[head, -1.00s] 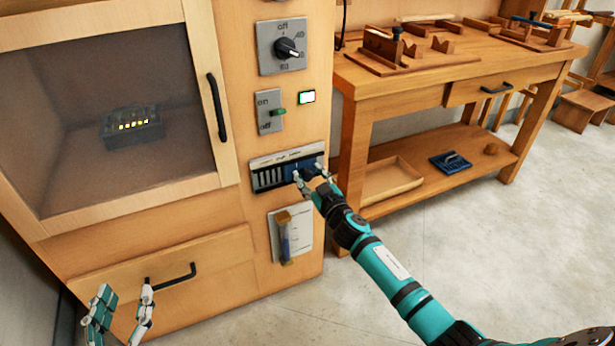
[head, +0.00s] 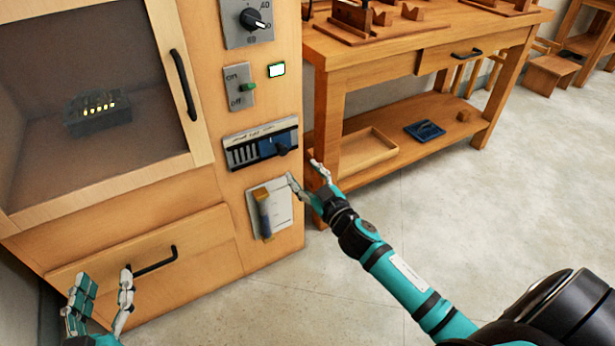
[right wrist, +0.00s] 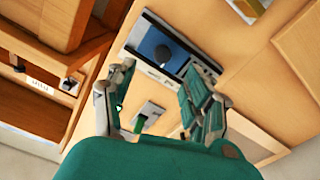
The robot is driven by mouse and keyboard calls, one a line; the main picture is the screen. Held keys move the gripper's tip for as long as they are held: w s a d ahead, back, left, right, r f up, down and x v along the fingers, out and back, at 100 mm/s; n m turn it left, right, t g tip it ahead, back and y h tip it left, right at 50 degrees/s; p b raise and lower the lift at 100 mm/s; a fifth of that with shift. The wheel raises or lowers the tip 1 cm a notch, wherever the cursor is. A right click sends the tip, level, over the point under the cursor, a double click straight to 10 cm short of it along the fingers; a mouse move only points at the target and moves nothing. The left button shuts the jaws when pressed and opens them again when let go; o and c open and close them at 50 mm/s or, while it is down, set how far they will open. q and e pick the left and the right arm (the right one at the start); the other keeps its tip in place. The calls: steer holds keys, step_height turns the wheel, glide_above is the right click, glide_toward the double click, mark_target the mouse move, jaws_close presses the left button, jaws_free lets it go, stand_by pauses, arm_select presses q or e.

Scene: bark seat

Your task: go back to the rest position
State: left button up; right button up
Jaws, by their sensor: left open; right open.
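My right gripper (head: 308,180) is open and empty in the head view, in front of the cabinet's right edge and just below the slider panel (head: 240,155). Its blue part with a dark knob (head: 282,149) sits at the panel's right end, apart from the fingers. In the right wrist view my right gripper (right wrist: 153,92) has its fingers spread, with the slider panel (right wrist: 180,62) beyond them. My left gripper (head: 103,290) is open and empty at the lower left of the head view, in front of the cabinet's drawer.
The wooden cabinet has a glass door with a black handle (head: 183,85), a drawer handle (head: 155,262), a dial (head: 253,19), an on/off switch (head: 247,87) and a lit green-edged indicator (head: 276,70). A workbench (head: 395,50) stands to the right. Open floor (head: 480,215) lies in front of it.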

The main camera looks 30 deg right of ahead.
steer(key=shift+s, duration=0.45)
